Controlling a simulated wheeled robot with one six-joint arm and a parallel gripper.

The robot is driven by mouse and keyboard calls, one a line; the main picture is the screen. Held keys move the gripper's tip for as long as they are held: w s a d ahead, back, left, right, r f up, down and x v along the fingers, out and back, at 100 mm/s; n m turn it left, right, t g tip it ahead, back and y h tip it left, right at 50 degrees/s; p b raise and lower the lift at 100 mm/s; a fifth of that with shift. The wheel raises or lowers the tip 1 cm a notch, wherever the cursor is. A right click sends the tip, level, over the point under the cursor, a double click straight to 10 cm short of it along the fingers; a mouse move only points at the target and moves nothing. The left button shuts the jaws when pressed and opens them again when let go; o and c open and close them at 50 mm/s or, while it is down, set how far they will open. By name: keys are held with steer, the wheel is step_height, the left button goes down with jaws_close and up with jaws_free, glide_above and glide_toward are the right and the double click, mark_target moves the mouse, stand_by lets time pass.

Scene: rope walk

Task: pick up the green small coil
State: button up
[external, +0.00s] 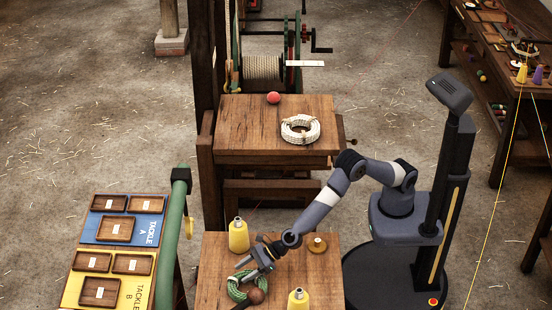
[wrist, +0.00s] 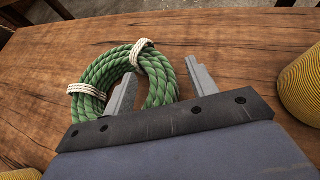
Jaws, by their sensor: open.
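The green small coil (wrist: 112,68) is a ring of green rope bound with white ties. It lies flat on the near wooden table, and in the external view the coil (external: 238,290) is partly hidden by my gripper. My gripper (external: 243,271) is just above it. In the wrist view my gripper (wrist: 160,80) is open, with the right part of the coil's ring between its two fingers. The left finger overlaps the coil's open middle. The right finger is outside the ring. I cannot tell whether the fingers touch the rope.
A brown ball (external: 256,296) lies close beside the coil. Yellow cones (external: 239,237) (external: 298,300) and a small brass-coloured piece (external: 317,244) stand on the same table (external: 215,262). Another table behind holds a white coil (external: 300,129) and a red ball (external: 273,98).

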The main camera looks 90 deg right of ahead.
jaws_close()
stand_by(0.4)
steer(key=shift+r, duration=0.1)
